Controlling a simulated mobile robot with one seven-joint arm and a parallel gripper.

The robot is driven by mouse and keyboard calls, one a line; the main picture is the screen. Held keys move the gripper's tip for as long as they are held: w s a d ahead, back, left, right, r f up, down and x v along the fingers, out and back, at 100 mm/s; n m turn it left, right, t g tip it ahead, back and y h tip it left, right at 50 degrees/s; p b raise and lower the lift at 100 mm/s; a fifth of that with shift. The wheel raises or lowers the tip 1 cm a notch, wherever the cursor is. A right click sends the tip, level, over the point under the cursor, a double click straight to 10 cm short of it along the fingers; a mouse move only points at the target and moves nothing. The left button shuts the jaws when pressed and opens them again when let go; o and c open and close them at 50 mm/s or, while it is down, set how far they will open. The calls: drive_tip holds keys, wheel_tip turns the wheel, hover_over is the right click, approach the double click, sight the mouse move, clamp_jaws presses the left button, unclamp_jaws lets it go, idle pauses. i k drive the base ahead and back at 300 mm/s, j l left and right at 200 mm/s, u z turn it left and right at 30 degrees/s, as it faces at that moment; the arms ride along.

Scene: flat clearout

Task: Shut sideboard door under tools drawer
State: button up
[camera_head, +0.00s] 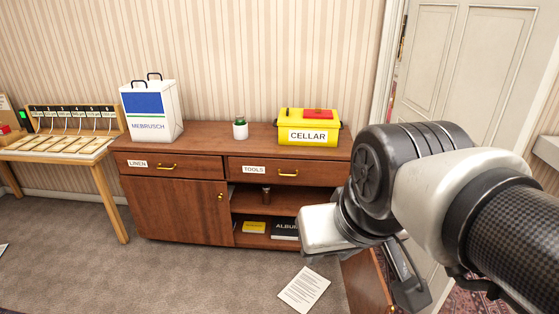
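The brown wooden sideboard (260,136) stands against the striped wall. Its tools drawer (300,173), with a yellow handle, is shut. Below that drawer the compartment is uncovered and shows two shelf levels. The sideboard door (367,283) for this side stands swung open towards me at the right, partly hidden by my arm, with a small knob near the bottom edge of the view. My gripper (408,282) is at the right, beside the open door in the picture. My wrist hides part of it, so its finger opening and any contact with the door are unclear.
The linen drawer (170,165) and left door (178,210) are shut. The compartment holds a dark jar (266,194), yellow box (254,227) and album (285,230). Paper (304,289) lies on the carpet before the sideboard. A white room door (460,70) stands right.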

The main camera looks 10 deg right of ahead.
sight(367, 292)
drive_tip(key=k+l+u, duration=0.1)
drive_tip(key=l, duration=0.25)
drive_tip(key=k+l, duration=0.1)
drive_tip(key=l, duration=0.25)
drive_tip(key=k+l+u, duration=0.15)
drive_tip(key=l, duration=0.2)
drive_tip(key=l+u, duration=0.2)
drive_tip(key=l, duration=0.95)
drive_tip(key=i+l, duration=0.1)
drive_tip(key=l, duration=0.45)
drive_tip(key=i+l, duration=0.1)
drive_tip(key=l, duration=0.45)
drive_tip(key=k+l, duration=0.15)
drive_tip(key=k, duration=0.45)
drive_tip(key=i+l+z, duration=0.1)
drive_tip(key=i, duration=0.25)
drive_tip(key=i+l+z, duration=0.1)
drive_tip(key=i+l, duration=0.2)
drive_tip(key=i, duration=0.05)
